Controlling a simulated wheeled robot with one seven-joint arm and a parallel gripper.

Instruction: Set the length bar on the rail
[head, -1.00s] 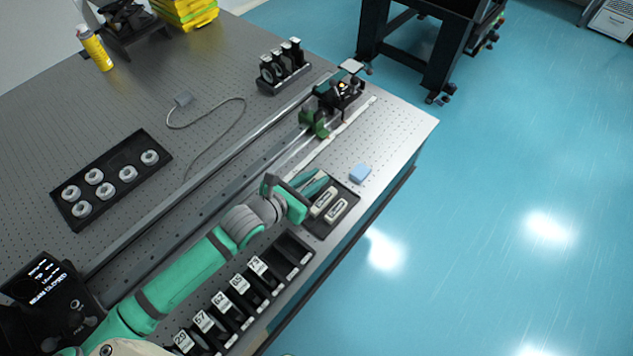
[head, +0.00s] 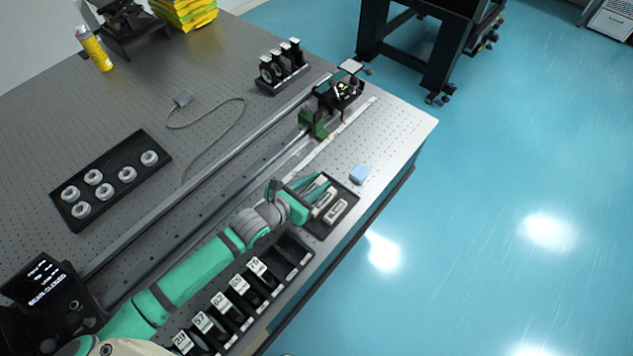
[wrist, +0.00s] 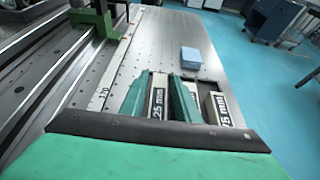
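My gripper (head: 314,188) is low at the tray (head: 347,217). In the wrist view its teal fingers (wrist: 162,97) stand apart, one on each side of the 25 mm bar; contact is not clear. The long rail (head: 222,198) runs diagonally across the table. A green clamp-like block (head: 313,123) sits on it, with a dark carriage (head: 339,92) farther along.
A blue block (head: 360,173) lies beyond the tray. A row of numbered black holders (head: 240,290) stands along the front edge, below my arm. A tray of white rings (head: 110,185), a cable (head: 228,125) and a lens rack (head: 282,72) are across the rail.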

